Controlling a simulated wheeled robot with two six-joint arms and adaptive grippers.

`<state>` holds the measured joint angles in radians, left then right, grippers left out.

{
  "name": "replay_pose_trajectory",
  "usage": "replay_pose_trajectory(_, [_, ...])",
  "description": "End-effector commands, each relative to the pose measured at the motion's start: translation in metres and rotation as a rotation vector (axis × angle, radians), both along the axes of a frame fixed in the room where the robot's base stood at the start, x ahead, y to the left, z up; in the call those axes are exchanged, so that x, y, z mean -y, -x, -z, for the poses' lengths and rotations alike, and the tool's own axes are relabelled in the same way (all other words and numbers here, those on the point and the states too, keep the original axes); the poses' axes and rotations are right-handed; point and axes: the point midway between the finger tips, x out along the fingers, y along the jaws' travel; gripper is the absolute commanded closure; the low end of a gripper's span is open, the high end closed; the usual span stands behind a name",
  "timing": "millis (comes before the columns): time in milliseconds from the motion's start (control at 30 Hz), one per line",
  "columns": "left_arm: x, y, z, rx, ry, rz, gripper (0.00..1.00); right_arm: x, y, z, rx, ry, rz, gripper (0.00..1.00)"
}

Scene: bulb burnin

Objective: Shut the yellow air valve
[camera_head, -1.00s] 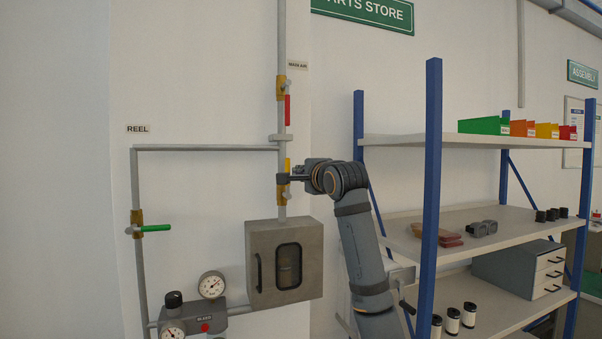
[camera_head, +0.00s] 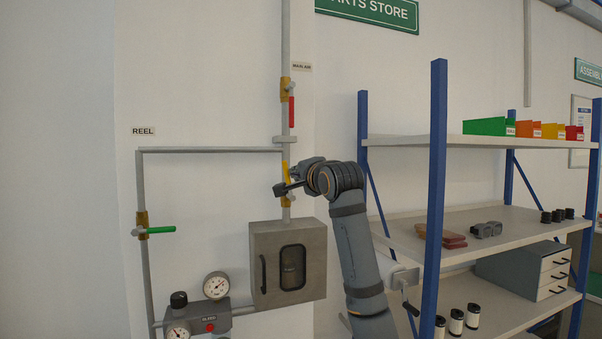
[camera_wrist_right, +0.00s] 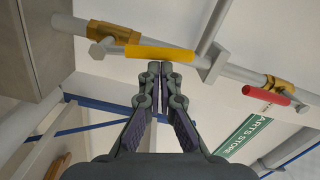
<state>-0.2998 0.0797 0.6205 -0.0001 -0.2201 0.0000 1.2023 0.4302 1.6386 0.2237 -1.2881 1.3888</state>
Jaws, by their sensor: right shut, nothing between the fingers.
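The yellow valve handle (camera_head: 285,171) is on the vertical pipe above the grey cabinet. It lies roughly along the pipe, perhaps at a slight angle. In the right wrist view the yellow handle (camera_wrist_right: 160,53) extends from its brass valve body (camera_wrist_right: 113,33). My right gripper (camera_head: 279,190) is beside the lower part of the valve, partly covering it. In the right wrist view the right gripper (camera_wrist_right: 159,66) has its fingertips together with nothing between them, close to the handle's side. I cannot tell whether they touch it. My left gripper is not in view.
A red handle (camera_head: 291,112) is higher on the same pipe, and a green handle (camera_head: 161,230) sticks out sideways from the left pipe. The grey cabinet (camera_head: 262,292) is just below. A blue shelf post (camera_head: 435,200) stands right of my arm.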

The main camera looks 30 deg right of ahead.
Motion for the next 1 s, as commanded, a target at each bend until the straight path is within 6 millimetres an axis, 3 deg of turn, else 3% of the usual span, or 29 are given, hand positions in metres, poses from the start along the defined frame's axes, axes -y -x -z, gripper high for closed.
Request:
replay_pose_trajectory(467, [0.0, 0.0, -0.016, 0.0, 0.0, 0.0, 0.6, -0.031, -0.008, 0.004, -0.104, 0.432, -0.003, 1.0])
replay_pose_trajectory(1000, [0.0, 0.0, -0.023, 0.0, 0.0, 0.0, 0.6, -0.058, -0.014, 0.027, -0.224, 0.925, -0.002, 1.0])
